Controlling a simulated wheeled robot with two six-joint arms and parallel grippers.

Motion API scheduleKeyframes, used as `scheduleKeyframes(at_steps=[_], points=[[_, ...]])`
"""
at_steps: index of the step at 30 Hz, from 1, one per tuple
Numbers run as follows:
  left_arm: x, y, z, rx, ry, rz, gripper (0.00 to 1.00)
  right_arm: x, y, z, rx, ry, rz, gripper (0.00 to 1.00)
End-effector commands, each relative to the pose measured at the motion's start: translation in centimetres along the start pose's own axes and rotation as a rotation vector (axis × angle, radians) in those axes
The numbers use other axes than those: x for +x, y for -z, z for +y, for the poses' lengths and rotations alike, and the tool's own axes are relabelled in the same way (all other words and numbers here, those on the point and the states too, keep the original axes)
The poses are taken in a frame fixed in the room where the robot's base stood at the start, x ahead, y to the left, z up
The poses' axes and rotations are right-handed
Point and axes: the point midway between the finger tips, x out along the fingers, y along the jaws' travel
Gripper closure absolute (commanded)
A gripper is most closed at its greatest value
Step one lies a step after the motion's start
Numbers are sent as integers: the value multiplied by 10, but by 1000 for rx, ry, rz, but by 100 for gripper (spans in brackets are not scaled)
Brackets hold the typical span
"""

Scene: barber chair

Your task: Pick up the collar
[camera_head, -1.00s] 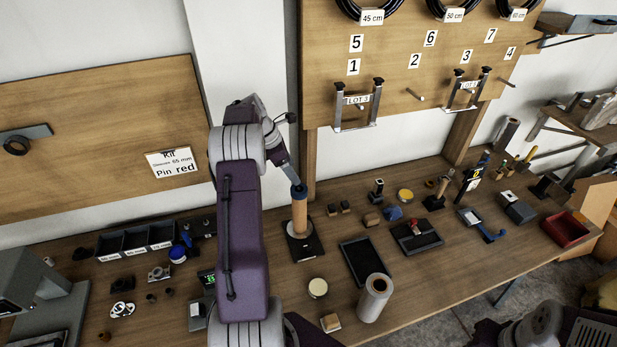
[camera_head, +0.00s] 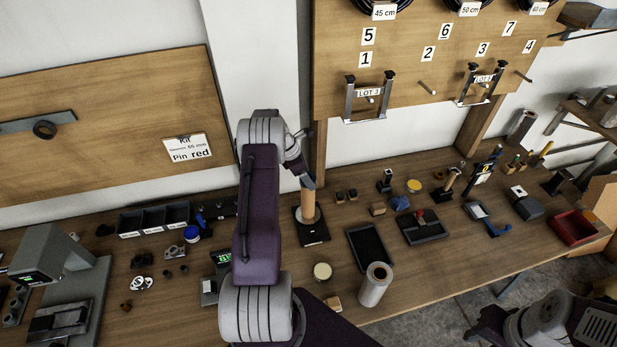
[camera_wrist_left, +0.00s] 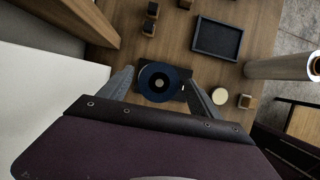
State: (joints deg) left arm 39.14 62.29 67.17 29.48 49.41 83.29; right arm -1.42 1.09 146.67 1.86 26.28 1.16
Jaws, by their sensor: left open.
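A dark blue ring (camera_wrist_left: 158,82), which looks like the collar, shows from above in the left wrist view. It sits at the top of a wooden post (camera_head: 308,206) on a black base plate (camera_head: 313,231). My left gripper (camera_wrist_left: 160,88) is open, with one finger on each side of the ring. I cannot tell whether the fingers touch it. In the head view my left gripper (camera_head: 306,178) is at the top of the post and mostly hides the ring. Only part of my right arm shows at the lower right; its gripper is out of view.
A black tray (camera_head: 369,248), a pale roll (camera_head: 375,285), a cream disc (camera_head: 322,271) and a small wooden block (camera_head: 333,303) stand near the post. Small blocks (camera_head: 346,195) lie behind it. The back panel's wooden upright (camera_head: 319,150) rises close behind my left gripper.

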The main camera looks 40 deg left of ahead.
Motion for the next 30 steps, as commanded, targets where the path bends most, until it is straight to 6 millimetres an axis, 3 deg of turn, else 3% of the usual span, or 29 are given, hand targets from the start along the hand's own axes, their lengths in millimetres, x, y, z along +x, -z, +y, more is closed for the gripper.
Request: scheduleKeyframes(at_steps=[5, 12, 22, 28, 30], points=[[1, 0, 0, 0, -1, 0, 27, 1, 0, 0, 0, 0, 0, 64], [0, 0, 0, 0, -1, 0, 93, 1, 0, 0, 0, 0, 0, 64], [-4, -2, 1, 1, -3, 0, 93, 5, -1, 0, 0, 0, 0, 64], [-32, -13, 2, 3, -7, -1, 93, 21, -2, 0, 0, 0, 0, 64], [-37, -27, -6, 5, -2, -1, 93, 25, -3, 0, 0, 0, 0, 64]])
